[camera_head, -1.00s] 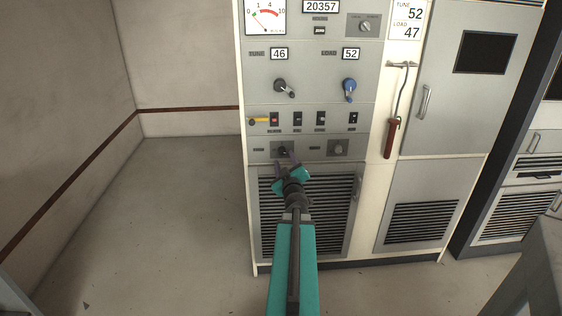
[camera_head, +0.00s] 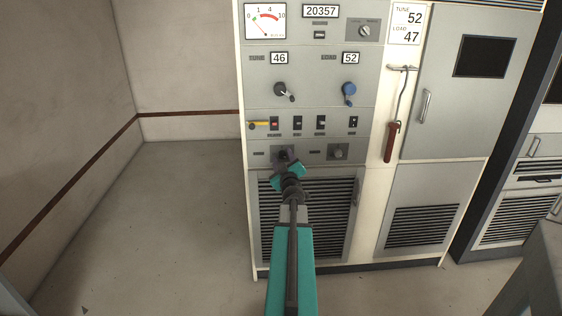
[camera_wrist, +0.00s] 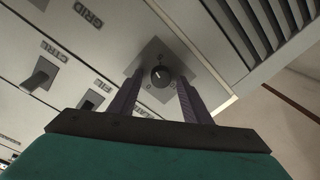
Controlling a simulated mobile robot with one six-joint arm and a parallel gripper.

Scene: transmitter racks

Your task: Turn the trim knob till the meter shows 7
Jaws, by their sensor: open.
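The panel meter (camera_head: 264,19) is at the top left of the rack in the head view. Its needle leans to the low left part of the 0 to 10 scale; the exact value is too small to read. A small black knob (camera_wrist: 161,76) on a square plate shows in the wrist view, with a light mark on its face. I take it for the trim knob, but its label is unreadable. In the head view my arm partly covers this knob (camera_head: 283,153). My gripper (camera_wrist: 158,100) is open, its two fingers on either side of the knob. Contact cannot be told.
A second small knob (camera_head: 338,152) sits to the right on the same row. Above are a row of switches (camera_head: 297,123), a black crank (camera_head: 284,91) and a blue crank (camera_head: 349,91). A red-handled hook (camera_head: 391,142) hangs at right. The floor at left is clear.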

